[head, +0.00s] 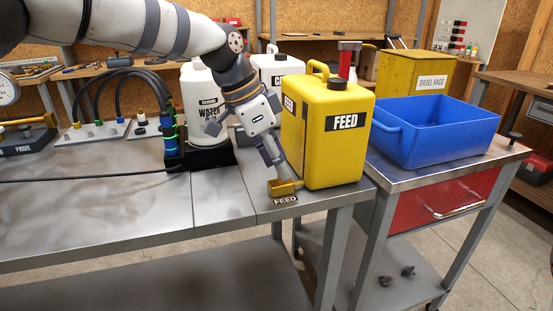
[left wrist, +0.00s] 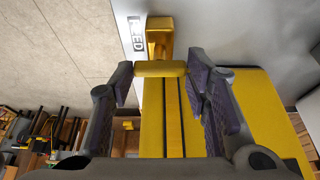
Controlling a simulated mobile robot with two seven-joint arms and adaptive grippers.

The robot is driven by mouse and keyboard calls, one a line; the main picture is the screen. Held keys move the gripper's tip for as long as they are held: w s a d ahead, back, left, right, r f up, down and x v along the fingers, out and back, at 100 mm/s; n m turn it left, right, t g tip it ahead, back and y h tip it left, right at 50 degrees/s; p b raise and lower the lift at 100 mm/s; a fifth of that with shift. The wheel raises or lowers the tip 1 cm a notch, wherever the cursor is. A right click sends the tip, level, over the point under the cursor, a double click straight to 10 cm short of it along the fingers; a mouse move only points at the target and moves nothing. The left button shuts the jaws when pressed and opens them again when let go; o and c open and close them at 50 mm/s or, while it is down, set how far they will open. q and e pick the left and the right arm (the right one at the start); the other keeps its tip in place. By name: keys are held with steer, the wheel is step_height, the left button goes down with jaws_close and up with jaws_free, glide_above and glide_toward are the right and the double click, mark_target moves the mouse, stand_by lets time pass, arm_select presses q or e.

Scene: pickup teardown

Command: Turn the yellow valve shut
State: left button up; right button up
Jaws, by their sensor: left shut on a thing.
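The yellow valve (head: 284,188) sits at the front edge of the steel bench, above a small FEED label (head: 285,200). My left gripper (head: 277,166) reaches down to it from above and is shut on its handle. In the left wrist view the yellow handle bar (left wrist: 160,69) lies between the two fingertips (left wrist: 160,77), with the valve body (left wrist: 160,35) beyond it. The yellow FEED jug (head: 325,135) stands upright close to the right of the gripper. My right gripper is not in view.
A white WATER jug (head: 200,105) and another white jug (head: 280,66) stand behind my arm. A blue bin (head: 436,135) sits on the cart at right. Black hoses and fittings (head: 140,122) are at left. The front left bench top (head: 110,215) is mostly clear.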

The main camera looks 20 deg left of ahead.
arm_select(q)
steer(key=o, duration=1.2)
steer(key=shift+c, duration=0.2)
steer(key=v, duration=1.2)
steer(key=shift+a, duration=0.1)
